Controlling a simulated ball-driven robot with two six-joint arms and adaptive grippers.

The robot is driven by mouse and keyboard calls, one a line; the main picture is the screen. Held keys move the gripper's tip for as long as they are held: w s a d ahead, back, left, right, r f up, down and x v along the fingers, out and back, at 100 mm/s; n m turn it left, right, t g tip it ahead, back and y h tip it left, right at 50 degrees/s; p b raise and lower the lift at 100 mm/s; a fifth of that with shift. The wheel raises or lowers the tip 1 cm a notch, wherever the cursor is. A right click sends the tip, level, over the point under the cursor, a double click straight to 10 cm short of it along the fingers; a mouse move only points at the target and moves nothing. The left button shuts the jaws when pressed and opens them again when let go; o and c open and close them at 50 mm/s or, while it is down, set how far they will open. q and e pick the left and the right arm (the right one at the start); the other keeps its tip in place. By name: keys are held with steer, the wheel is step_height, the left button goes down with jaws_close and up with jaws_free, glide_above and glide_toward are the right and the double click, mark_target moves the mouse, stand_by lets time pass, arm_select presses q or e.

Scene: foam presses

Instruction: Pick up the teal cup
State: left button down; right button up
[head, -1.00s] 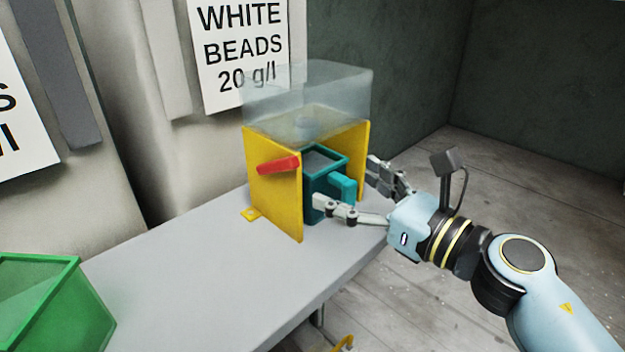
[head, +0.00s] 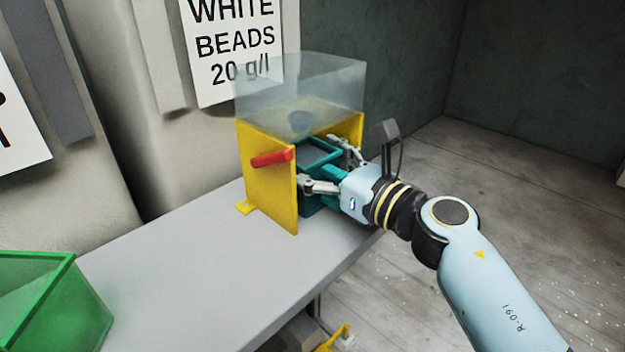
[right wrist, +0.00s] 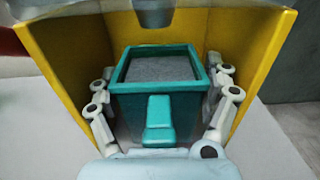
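The teal cup (head: 311,203) is square, with a handle (right wrist: 160,117) facing my right gripper. It stands upright inside the yellow press frame (head: 270,196), under a clear hopper. The right wrist view shows the cup (right wrist: 122,108) filled with grey material. My right gripper (head: 322,162) reaches into the frame with one finger on each side of the cup. In the right wrist view its fingers (right wrist: 160,88) are spread, with narrow gaps to the cup walls; contact is not clear. My left gripper is not in view.
The yellow side walls stand close outside my fingers, and a red lever (head: 271,158) sticks out of the left one. The clear hopper (head: 305,90) is overhead. A green bin (head: 88,300) stands on the grey bench (head: 190,275), clear between bin and press.

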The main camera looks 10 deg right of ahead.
steer(key=c, duration=0.4)
